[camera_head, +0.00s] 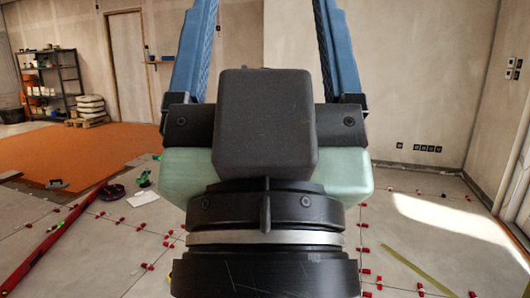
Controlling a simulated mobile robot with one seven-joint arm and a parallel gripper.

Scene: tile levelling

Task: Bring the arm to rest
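My gripper (262,12) fills the middle of the camera_head view, very close to the camera and pointing upward. Its two blue ribbed fingers stand wide apart, with only bare wall visible between them, so it is open and empty. The fingertips reach the top edge of the picture. The dark gripper body and wrist hide the middle of the floor behind them. The grey tiled floor (420,215) shows on both sides, with several small red clips (148,266) along its joints.
A long red bar (50,243) lies at left, near a dark round tool (112,192) and a white sheet (142,198). A yellowish strip (419,270) lies at right. Behind are an orange floor area (70,150), a shelf (52,85) and stacked bags (90,106).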

